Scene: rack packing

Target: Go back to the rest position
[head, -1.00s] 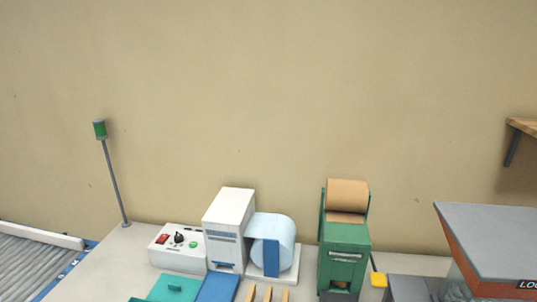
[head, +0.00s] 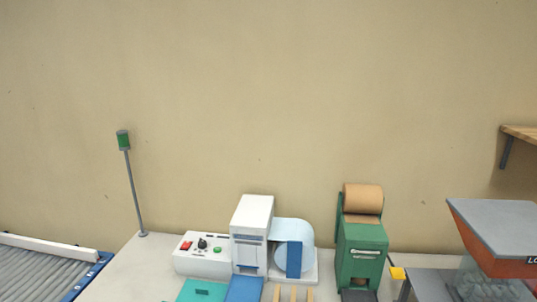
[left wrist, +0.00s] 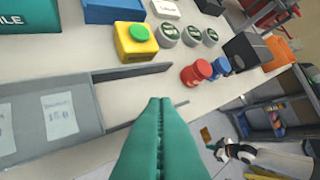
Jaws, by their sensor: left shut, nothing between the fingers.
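My left gripper (left wrist: 160,105) shows in the left wrist view as two teal fingers pressed together with nothing between them. It is above the front edge of a pale bench, near a grey tray (left wrist: 95,120) with paper labels. The fingers touch no object that I can see. Neither gripper shows in the head view, and my right gripper is in no frame.
The left wrist view shows a yellow box with a green button (left wrist: 137,40), red spools (left wrist: 197,73) and an orange block (left wrist: 278,50) on the bench. The head view shows a white machine (head: 251,225), a green paper dispenser (head: 362,245) and a roller conveyor (head: 35,272).

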